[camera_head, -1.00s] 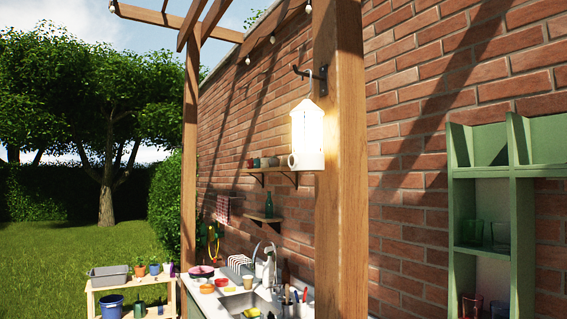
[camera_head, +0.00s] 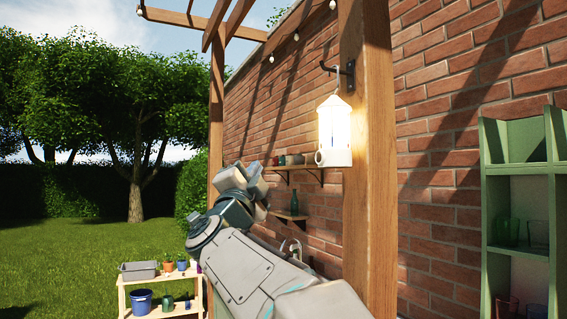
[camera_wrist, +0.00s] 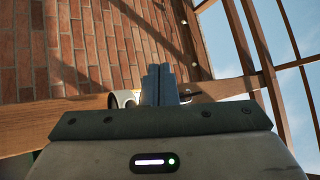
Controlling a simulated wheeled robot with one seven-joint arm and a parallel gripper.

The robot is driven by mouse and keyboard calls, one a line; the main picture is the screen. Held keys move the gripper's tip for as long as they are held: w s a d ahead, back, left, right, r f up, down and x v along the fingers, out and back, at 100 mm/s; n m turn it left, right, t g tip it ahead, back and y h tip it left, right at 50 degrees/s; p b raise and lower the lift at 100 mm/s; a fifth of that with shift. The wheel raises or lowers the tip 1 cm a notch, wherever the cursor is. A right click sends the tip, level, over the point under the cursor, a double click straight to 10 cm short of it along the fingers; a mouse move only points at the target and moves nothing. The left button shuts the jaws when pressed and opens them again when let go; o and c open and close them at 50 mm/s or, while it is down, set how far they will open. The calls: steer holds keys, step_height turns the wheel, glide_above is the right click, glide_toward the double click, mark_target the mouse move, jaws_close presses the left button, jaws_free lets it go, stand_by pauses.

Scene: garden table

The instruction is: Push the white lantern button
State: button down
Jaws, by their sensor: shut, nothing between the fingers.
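The white lantern (camera_head: 336,152) hangs from a dark hook on the wooden post and glows brightly. A round, button-like piece (camera_head: 319,157) shows on the left of its base. My gripper (camera_head: 258,186) is raised to the left of the lantern, apart from it in the picture; its fingertips are hard to make out there. In the wrist view my fingers (camera_wrist: 160,84) are together and empty. Part of a white round shape, likely the lantern's base (camera_wrist: 122,98), shows just left of them; the rest is hidden behind my gripper.
The wooden post (camera_head: 367,200) stands directly right of the lantern, before the brick wall (camera_head: 430,110). A wall shelf (camera_head: 310,169) with small pots is behind. A green shelf unit (camera_head: 518,170) stands at right. My arm covers most of the sink counter.

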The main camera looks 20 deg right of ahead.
mark_target(318, 157)
steer(key=d+m+g+h, duration=0.1)
steer(key=m, duration=0.1)
steer(key=s+d+r+m+g+h, duration=0.1)
steer(key=m+g+h, duration=0.1)
steer(key=s+d+r+m+g+h, duration=0.1)
steer(key=m+h, duration=0.1)
steer(key=shift+g, duration=0.3)
steer(key=d, duration=0.8)
steer(key=shift+w+d+r, duration=0.15)
steer(key=shift+w+d, duration=0.1)
steer(key=shift+d, duration=0.15)
steer(key=shift+d, duration=0.15)
stand_by(1.4)
steer(key=shift+d, duration=0.3)
steer(key=shift+d, duration=0.5)
stand_by(0.7)
